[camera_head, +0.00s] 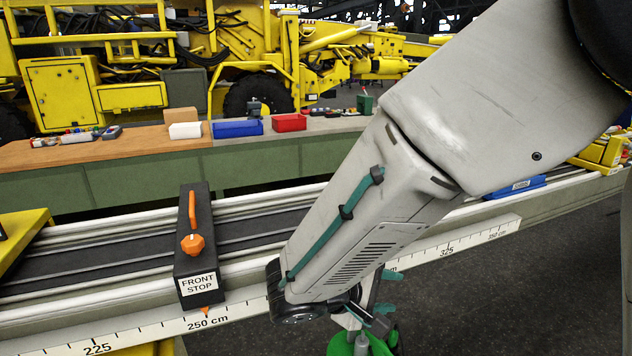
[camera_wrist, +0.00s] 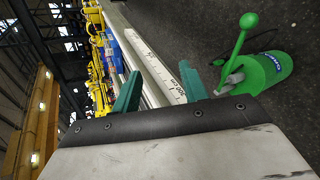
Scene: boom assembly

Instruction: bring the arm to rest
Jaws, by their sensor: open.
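My arm slants down across the right half of the head view. My gripper (camera_head: 387,290) is at its lower end, in front of the rail with the scale, and its teal fingers show only in part. In the wrist view, my gripper (camera_wrist: 160,84) has its two teal fingers spread apart with nothing between them. The rail (camera_wrist: 155,72) appears behind and between the fingers. A green device with a lever (camera_wrist: 262,75) is right of the fingers, apart from them. Its green top (camera_head: 352,345) shows below my gripper in the head view.
A black front stop (camera_head: 199,250) with an orange knob sits on the rail near the 250 cm mark. A blue block (camera_head: 515,188) is farther right along it. A workbench with a blue bin (camera_head: 237,128) and a red bin (camera_head: 289,122) stands behind. Dark floor is open at lower right.

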